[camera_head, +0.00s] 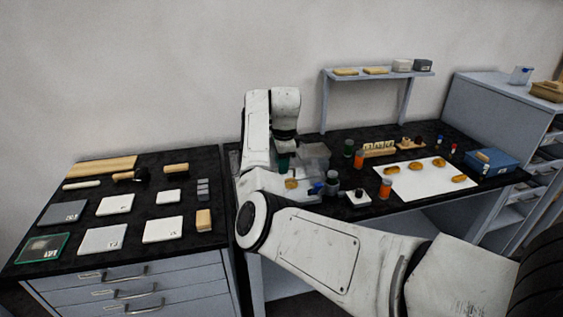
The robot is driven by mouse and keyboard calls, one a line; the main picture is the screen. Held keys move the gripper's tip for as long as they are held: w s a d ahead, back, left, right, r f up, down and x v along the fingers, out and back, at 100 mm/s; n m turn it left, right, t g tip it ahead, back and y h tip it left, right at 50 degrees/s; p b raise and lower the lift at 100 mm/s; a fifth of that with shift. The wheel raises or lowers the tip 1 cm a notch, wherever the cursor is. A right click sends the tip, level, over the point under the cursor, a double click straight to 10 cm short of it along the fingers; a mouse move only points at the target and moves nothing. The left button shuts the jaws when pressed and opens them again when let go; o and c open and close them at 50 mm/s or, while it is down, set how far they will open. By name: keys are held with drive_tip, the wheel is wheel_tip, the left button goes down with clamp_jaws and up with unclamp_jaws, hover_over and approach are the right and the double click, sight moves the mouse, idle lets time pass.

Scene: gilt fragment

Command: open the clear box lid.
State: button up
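A clear, greyish box (315,156) stands on the dark tabletop, near the middle of the head view. My arm hides its left and front parts, and I cannot tell its lid apart from its walls or whether the lid is raised. My gripper (284,158) points down at the left side of the box. Its fingers are small, dark and partly hidden by my own arm. I cannot tell whether they touch the box or how far apart they are.
Bottles, including an orange one (385,188), stand right of the box. A white sheet (425,178) bears gold-coloured pieces. A blue box (495,162) sits farther right. The left table holds pale tiles (103,238). A wall shelf (378,75) rises behind.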

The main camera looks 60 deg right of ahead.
drive_tip(key=shift+f, duration=0.4)
clamp_jaws()
idle(1.3)
